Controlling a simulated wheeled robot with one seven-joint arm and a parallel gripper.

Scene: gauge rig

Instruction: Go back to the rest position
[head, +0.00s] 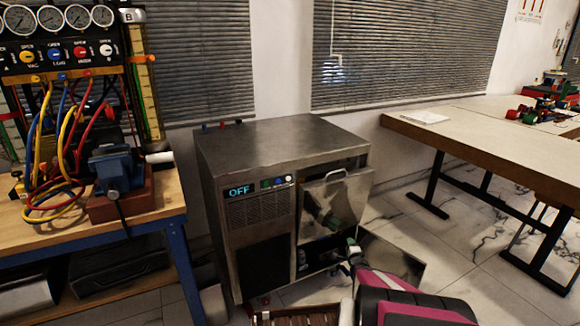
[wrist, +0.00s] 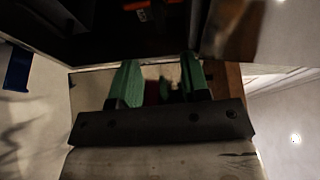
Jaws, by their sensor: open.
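My gripper (head: 353,246) is at the front of the steel cabinet, by its opening, with my magenta and black arm behind it. In the wrist view my gripper (wrist: 160,78) has two green fingers standing apart, with nothing clearly held between them. A brownish surface and a small dark shape show beyond the gap. The steel cabinet (head: 285,135) has a lit display (head: 240,190) reading OFF. Its upper door panel (head: 338,205) has a handle and a dark, greenish reflection. The cabinet's interior is dark and mostly hidden.
A lower metal flap (head: 393,262) sticks out to the right of my gripper. A wooden bench (head: 160,205) with gauges, coloured hoses and a blue vise (head: 117,170) stands at left. A long table (head: 480,130) stands at right. Tiled floor (head: 470,265) lies open between.

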